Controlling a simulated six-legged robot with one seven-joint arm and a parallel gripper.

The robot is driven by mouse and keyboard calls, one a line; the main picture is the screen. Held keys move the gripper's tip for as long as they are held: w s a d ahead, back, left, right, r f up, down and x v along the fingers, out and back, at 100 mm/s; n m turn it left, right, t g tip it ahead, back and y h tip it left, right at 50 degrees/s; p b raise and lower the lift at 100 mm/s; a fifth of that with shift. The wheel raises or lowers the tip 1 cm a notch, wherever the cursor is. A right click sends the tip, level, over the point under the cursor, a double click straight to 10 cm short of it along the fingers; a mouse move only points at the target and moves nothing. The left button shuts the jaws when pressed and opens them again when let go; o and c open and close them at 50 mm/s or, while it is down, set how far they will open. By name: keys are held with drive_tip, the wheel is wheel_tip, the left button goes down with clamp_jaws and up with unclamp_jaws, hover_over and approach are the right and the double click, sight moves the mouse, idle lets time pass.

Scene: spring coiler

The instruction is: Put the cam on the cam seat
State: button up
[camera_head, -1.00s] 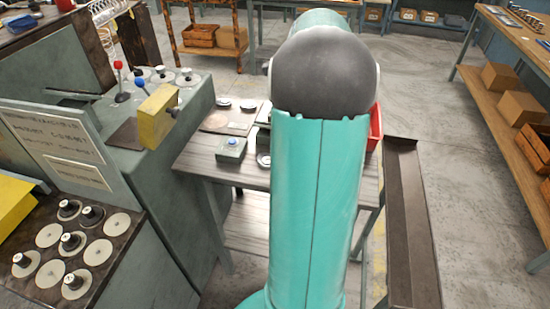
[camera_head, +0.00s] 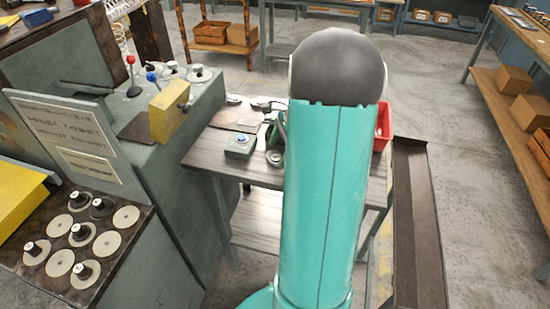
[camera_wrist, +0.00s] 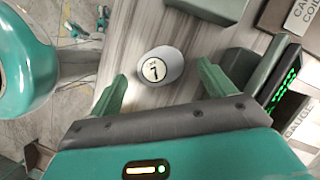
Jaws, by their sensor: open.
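In the wrist view a small oval, grey-rimmed piece with a pale face and a black mark (camera_wrist: 160,68) lies on the wooden bench top; it looks like the cam. My gripper (camera_wrist: 162,69) is open, with one green finger on either side of this piece and a gap to each. It is not closed on anything. In the head view my arm hides part of the bench and I cannot make out the gripper clearly. I cannot tell for sure which place is the cam seat; several round discs (camera_head: 198,75) sit on the machine top by the levers.
A black display with green digits (camera_wrist: 284,84) is close to the right finger. A yellow block (camera_head: 168,112) and a long brown trough (camera_head: 417,220) flank the bench.

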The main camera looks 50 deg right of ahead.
drive_tip(key=shift+x, duration=0.8)
drive_tip(key=shift+w, duration=0.1)
drive_tip(key=c, duration=1.3)
drive_tip(key=shift+r, duration=0.1)
drive_tip(key=shift+r, duration=0.5)
wheel_tip(320, 180, up, 2)
drive_tip(key=shift+a+r, duration=0.1)
drive_tip(key=shift+r, duration=0.15)
drive_tip(key=s+a+r, duration=0.6)
drive_tip(key=s, duration=0.1)
drive_tip(key=s+a+r, duration=0.3)
drive_tip(key=shift+s+a+r, duration=0.15)
drive_tip(key=shift+s+r, duration=0.05)
drive_tip(key=shift+r, duration=0.05)
